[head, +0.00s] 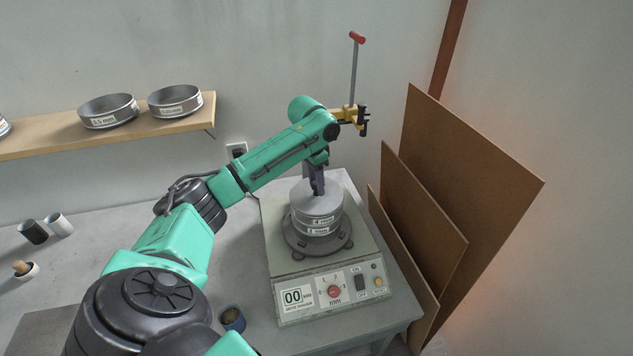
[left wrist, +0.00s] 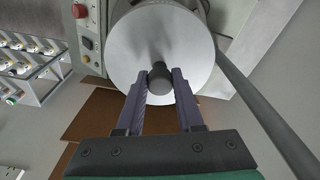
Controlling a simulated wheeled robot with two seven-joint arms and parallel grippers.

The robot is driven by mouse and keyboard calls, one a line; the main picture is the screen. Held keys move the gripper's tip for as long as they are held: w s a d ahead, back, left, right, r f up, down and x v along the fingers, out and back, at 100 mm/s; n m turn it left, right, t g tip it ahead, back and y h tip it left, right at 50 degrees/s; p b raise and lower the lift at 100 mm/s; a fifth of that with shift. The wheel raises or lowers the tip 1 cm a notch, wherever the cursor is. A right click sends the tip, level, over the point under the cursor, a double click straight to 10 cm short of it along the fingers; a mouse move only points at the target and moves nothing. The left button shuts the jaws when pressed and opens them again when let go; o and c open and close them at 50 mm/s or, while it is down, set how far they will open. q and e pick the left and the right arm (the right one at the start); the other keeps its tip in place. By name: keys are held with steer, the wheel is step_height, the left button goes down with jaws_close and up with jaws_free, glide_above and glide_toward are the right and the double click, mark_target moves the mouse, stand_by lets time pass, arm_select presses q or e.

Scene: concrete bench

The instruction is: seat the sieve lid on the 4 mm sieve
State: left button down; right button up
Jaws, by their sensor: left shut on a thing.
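The sieve lid (head: 330,204) is a grey metal disc at the top of the sieve stack. In the left wrist view its round top (left wrist: 185,35) fills the upper middle, with a dark knob (left wrist: 159,85) at its centre. My left gripper (head: 317,190) points down from above and is shut on that knob; its fingers (left wrist: 161,76) stand on either side of it. The 4 mm sieve (head: 324,221) appears to be the upper labelled ring, directly under the lid. I cannot tell whether a thin gap is left between them. My right gripper is not in view.
The stack stands on a sieve shaker (head: 285,298) with a dial and buttons. Behind my left wrist rises a rod with a red handle (head: 357,37) and yellow clamp. Brown boards (head: 425,220) lean at right. A shelf (head: 60,138) holds other sieves. A small blue cup (head: 232,318) stands left.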

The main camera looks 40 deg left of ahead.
mark_target(314, 184)
arm_select(q)
steer(key=shift+f, duration=0.2)
steer(key=shift+c, duration=2.3)
jaws_free()
steer(key=shift+r, duration=0.45)
steer(key=r, duration=0.2)
steer(key=r+b, duration=0.1)
steer(key=r, duration=0.1)
steer(key=r+b, duration=0.1)
steer(key=r, duration=0.1)
steer(key=shift+s+a+r, duration=0.1)
steer(key=shift+s, duration=0.25)
step_height(314, 184, up, 7)
steer(key=s+p, duration=0.1)
steer(key=shift+r, duration=0.2)
